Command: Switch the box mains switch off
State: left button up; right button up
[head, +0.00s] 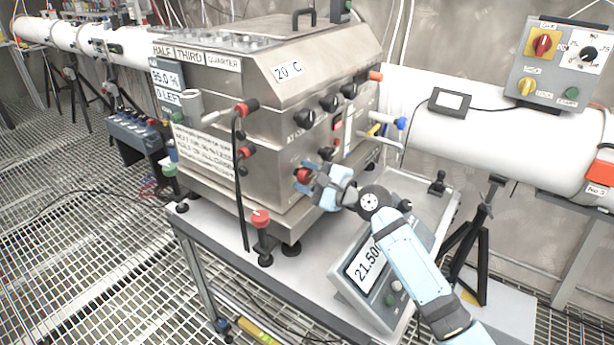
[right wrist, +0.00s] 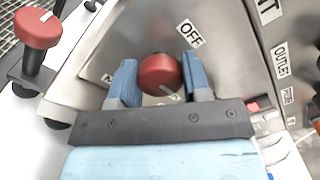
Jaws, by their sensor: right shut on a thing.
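The steel box (head: 275,110) stands on a trolley. Its mains switch is a red knob (head: 303,175) low on the front face, also seen in the right wrist view (right wrist: 160,75). An OFF label (right wrist: 190,33) is on the steel above and right of the knob; another label (right wrist: 106,78) at the left is mostly hidden. A pale mark on the knob's lower right side is small and partly blocked. My right gripper (head: 306,178) is shut on the knob, with one blue finger on each side of it in the right wrist view (right wrist: 157,74). My left gripper is not seen.
A red-topped handle (head: 261,217) stands at the box's left front corner. A scale display (head: 368,262) reading 21.50 sits under my right arm. Black knobs (head: 329,103) line the upper front. A control panel (head: 560,62) hangs at the right.

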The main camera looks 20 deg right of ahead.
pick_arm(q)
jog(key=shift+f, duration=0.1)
pick_arm(e)
jog(key=n, duration=0.3)
jog(key=shift+f, duration=0.1)
jog(key=n+b, duration=0.1)
jog(key=n, duration=0.1)
jog(key=shift+n, duration=0.4)
jog(key=n+b, duration=0.1)
jog(key=n, duration=0.2)
jog(key=shift+n, duration=0.3)
jog(key=n, duration=0.3)
jog(key=shift+n+b, duration=0.3)
jog(key=shift+b, duration=0.1)
jog(key=n, duration=0.3)
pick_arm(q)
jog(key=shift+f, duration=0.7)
pick_arm(e)
jog(key=shift+n, duration=1)
